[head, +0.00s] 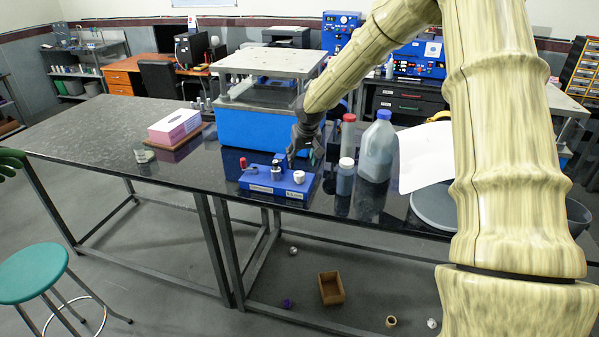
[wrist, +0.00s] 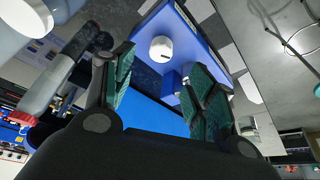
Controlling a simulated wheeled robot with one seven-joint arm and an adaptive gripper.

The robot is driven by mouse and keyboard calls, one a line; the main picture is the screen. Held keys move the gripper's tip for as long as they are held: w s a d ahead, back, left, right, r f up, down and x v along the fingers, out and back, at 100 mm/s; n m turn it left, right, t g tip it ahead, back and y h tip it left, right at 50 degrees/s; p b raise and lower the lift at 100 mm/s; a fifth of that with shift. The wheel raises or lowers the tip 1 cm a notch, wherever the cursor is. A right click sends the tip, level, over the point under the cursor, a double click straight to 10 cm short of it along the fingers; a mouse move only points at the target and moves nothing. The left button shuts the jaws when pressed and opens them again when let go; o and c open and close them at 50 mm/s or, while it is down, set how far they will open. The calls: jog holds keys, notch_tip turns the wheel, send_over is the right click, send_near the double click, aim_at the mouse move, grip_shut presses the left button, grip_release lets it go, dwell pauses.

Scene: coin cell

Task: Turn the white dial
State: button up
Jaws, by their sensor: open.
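The white dial (head: 299,177) sits on the right end of a small blue device (head: 262,189) on the black table. The device also has a red-topped part (head: 243,163) and a dark and metal part (head: 276,170). My gripper (head: 303,154) is open and empty, just above and behind the dial. In the wrist view the dial (wrist: 162,48) shows as a round white knob, beyond the gap between the green-padded fingers of my gripper (wrist: 162,82). The fingers look apart from the dial. Its turn position is too small to read.
A large blue machine (head: 245,128) stands behind. A pink box (head: 174,127) lies left.

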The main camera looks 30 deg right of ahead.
aim_at(300, 173)
jog(key=shift+p+x, duration=1.2)
jog(key=shift+x, duration=3.3)
jog(key=c, duration=1)
